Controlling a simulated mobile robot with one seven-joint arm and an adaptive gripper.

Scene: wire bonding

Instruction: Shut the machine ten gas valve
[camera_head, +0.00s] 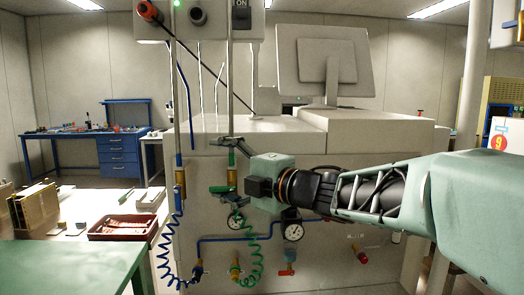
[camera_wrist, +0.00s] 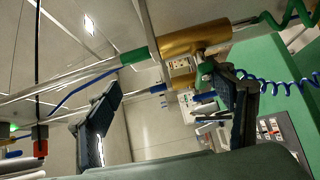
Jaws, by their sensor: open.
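A brass gas valve (camera_head: 232,177) with green parts sits on a vertical pipe at the front of the pale machine (camera_head: 330,180), above a coiled green hose. It also shows in the wrist view as a brass body (camera_wrist: 190,38) at the upper middle, with a green part just below it. My gripper (camera_head: 224,165) is open around the pipe's height at the valve, one finger above and one below. In the wrist view my open gripper (camera_wrist: 168,82) has its right finger close to the green part; I cannot tell whether they touch. No machine number ten is legible.
A second brass valve (camera_head: 180,178) with a blue coiled hose stands close on the left. Gauges (camera_head: 293,231) and a blue pipe lie below my gripper. A green table (camera_head: 70,265) and a red-brown tray (camera_head: 123,228) are at the left.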

